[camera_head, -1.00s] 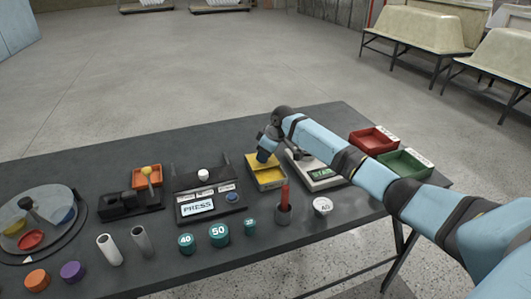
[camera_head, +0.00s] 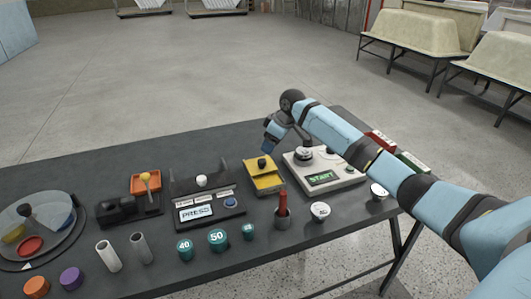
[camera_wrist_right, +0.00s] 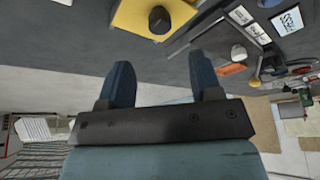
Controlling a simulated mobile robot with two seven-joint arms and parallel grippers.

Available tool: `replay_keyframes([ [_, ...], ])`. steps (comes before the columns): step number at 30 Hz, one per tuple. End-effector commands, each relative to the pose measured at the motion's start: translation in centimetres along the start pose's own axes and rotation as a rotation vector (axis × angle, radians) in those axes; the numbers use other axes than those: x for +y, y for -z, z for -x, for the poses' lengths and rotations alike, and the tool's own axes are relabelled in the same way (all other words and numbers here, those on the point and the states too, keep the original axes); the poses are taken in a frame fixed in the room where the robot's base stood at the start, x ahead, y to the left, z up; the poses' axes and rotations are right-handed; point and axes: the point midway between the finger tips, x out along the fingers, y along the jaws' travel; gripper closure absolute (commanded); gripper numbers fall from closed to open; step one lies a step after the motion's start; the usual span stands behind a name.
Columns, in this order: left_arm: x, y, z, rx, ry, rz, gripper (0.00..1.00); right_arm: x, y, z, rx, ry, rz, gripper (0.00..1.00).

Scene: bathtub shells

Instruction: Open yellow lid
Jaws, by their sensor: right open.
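My right gripper (camera_head: 270,145) is open and empty, above and behind the yellow box, apart from the knob. Its two fingers (camera_wrist_right: 163,85) also show in the wrist view. My left gripper is not in view.
A white START device (camera_head: 318,168) stands close right of the yellow box, and a PRESS panel (camera_head: 207,208) stands left. A holder with a red piece (camera_head: 283,207) and several small weights (camera_head: 218,238) stand in front. My right arm partly covers the red (camera_head: 381,143) and green (camera_head: 414,160) trays.

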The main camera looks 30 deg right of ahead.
Motion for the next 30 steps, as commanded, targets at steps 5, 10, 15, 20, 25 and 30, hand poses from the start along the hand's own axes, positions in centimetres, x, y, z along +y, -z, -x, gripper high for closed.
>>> replay_keyframes([
  [5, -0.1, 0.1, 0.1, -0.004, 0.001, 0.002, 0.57, 0.0, 0.0, 3.5, 0.000, -0.001, 0.001, 0.42],
  [10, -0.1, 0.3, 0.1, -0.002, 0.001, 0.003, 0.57, 0.0, 0.0, 5.1, 0.000, -0.001, 0.001, 0.42],
  [15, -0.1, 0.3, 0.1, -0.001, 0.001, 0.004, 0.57, 0.0, 0.0, 5.5, -0.001, 0.000, 0.001, 0.42],
  [20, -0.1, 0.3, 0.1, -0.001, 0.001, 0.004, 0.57, 0.0, 0.0, 5.5, -0.001, 0.000, 0.000, 0.42],
  [25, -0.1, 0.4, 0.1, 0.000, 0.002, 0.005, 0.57, 0.0, 0.0, 5.4, -0.001, 0.000, 0.001, 0.42],
  [30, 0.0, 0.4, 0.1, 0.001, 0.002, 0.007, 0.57, 0.0, 0.0, 5.4, -0.001, 0.000, 0.000, 0.42],
])
